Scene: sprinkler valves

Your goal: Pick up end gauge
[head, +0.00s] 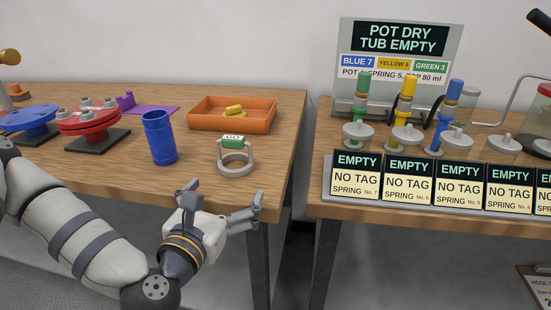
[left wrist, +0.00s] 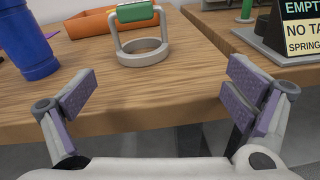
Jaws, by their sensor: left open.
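The gauge is a grey ring with two upright posts and a green block marked GO (head: 233,143) across the top. It stands on the wooden table near its front right corner. In the left wrist view the gauge's ring (left wrist: 141,55) is ahead of the fingers, near the top centre. My left gripper (head: 223,199) is open and empty, in front of the table edge and below the gauge. Its two padded fingers (left wrist: 163,92) are spread wide and apart from the gauge. My right gripper is not in view.
A blue cup (head: 160,138) stands left of the gauge. An orange tray (head: 204,122) with yellow pieces lies behind it. Red (head: 90,120) and blue (head: 27,118) flanged parts are further left. A gap separates this table from the right table, which holds labelled EMPTY stations (head: 355,176).

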